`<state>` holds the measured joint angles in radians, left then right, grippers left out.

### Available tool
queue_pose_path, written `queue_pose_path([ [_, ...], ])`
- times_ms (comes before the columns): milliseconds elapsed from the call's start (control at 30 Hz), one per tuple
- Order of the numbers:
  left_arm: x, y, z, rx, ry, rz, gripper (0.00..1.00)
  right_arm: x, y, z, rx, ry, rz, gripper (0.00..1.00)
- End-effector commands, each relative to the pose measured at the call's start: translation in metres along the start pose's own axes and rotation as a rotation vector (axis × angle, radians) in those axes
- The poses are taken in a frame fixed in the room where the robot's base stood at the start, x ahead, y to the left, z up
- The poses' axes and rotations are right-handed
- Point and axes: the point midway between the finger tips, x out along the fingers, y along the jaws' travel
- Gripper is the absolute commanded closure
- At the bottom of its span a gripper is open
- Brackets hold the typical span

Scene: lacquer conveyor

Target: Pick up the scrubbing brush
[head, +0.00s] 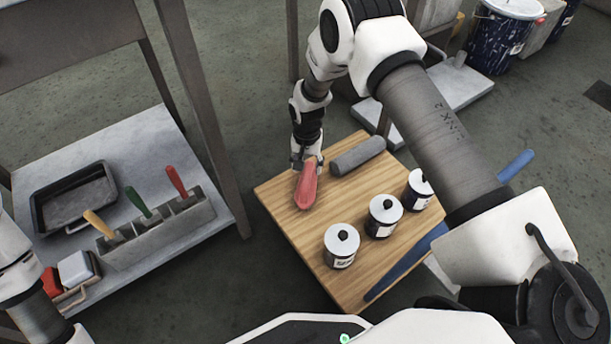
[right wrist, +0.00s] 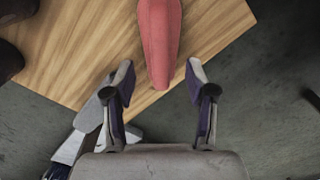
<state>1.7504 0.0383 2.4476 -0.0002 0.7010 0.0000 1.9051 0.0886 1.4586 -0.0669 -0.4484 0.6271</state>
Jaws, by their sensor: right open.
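The scrubbing brush appears to be the red, elongated object (head: 306,190) near the far left edge of the wooden top; its bristles are not visible. It also shows in the right wrist view as a red tapered end (right wrist: 160,40) at the top of the picture. My right gripper (head: 308,163) is at the brush's far end in the head view. In the right wrist view, the open right gripper (right wrist: 158,80) has one finger on each side of the brush's tapered end, with gaps on both sides. My left arm shows at the lower left, but its gripper is out of view.
The wooden top (head: 290,222) also bears a grey cylinder (head: 358,156) beside the brush and several lidded jars, one nearest me (head: 341,246). A blue bar (head: 405,262) runs along its right side. A shelf at left holds a black tray (head: 75,197) and a grey tool holder (head: 160,235).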

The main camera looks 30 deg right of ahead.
Motion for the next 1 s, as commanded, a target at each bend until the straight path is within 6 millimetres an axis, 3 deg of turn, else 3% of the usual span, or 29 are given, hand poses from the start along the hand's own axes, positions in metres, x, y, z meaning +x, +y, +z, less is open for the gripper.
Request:
queue_pose_path([
  [267, 0.019, -0.001, 0.001, -0.004, -0.003, 0.0, 0.14, 0.031, -0.001, -0.001, -0.002, 0.002, -0.001, 0.44],
  [533, 0.056, -0.002, -0.001, -0.011, 0.002, -0.001, 0.14, 0.075, -0.002, -0.005, -0.002, 0.002, -0.001, 0.44],
  [800, 0.054, -0.002, -0.001, -0.012, 0.004, -0.001, 0.14, 0.077, -0.002, -0.005, -0.002, 0.002, -0.001, 0.44],
  [967, 0.054, -0.002, -0.001, -0.012, 0.003, -0.001, 0.14, 0.077, -0.002, -0.005, -0.002, 0.002, -0.001, 1.0],
  [1000, 0.054, -0.002, -0.001, -0.012, 0.003, -0.001, 0.14, 0.077, -0.002, -0.005, -0.002, 0.002, -0.001, 1.0],
])
